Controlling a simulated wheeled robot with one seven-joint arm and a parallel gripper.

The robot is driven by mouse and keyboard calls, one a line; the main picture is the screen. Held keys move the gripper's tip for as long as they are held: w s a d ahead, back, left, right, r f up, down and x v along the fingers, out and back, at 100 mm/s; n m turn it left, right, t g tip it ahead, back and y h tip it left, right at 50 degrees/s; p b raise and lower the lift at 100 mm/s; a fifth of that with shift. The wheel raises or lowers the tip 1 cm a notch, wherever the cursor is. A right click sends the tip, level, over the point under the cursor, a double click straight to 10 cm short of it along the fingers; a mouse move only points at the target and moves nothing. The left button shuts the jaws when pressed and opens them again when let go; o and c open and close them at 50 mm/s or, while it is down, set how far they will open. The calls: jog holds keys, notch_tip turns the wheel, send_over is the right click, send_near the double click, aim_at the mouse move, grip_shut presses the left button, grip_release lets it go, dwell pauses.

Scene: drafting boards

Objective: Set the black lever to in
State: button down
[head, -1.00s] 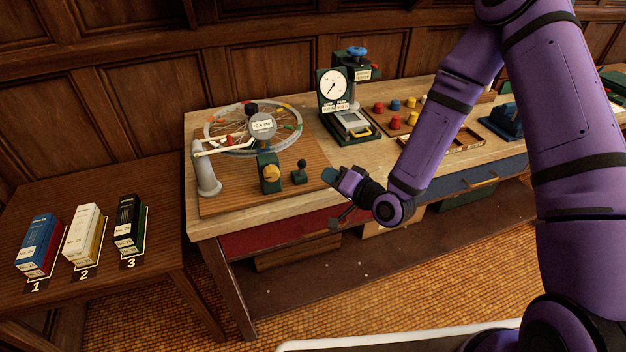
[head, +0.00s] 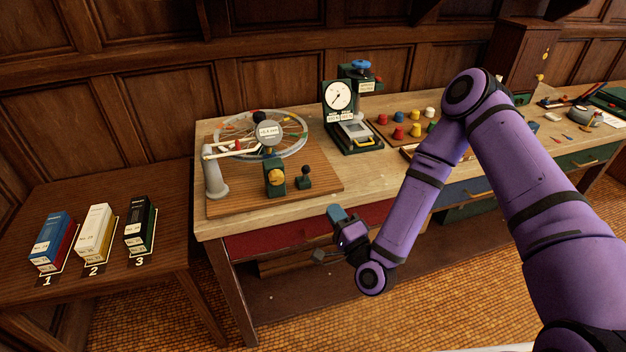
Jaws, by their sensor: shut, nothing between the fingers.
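The black lever is most likely the small upright lever with a round black knob (head: 305,170) on a little green base (head: 304,183). It stands at the right part of a brown wooden board on the bench. Whether it sits at in or out cannot be read; no label is legible on it. My gripper (head: 337,214) is shut and empty. It is in front of the bench's front edge, right of and nearer to me than the lever, and clear of it. Its fingertips show small.
Left of the lever stands a green box with a yellow knob (head: 275,177), and behind it a spoked wheel (head: 291,134) with a round gauge. A dial press (head: 340,96) and coloured knobs stand farther right. Three numbered boxes sit on the left table (head: 110,278).

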aim_at(309, 172)
jog(key=x, duration=1.2)
jog(key=shift+f, duration=0.1)
jog(key=shift+g, duration=0.3)
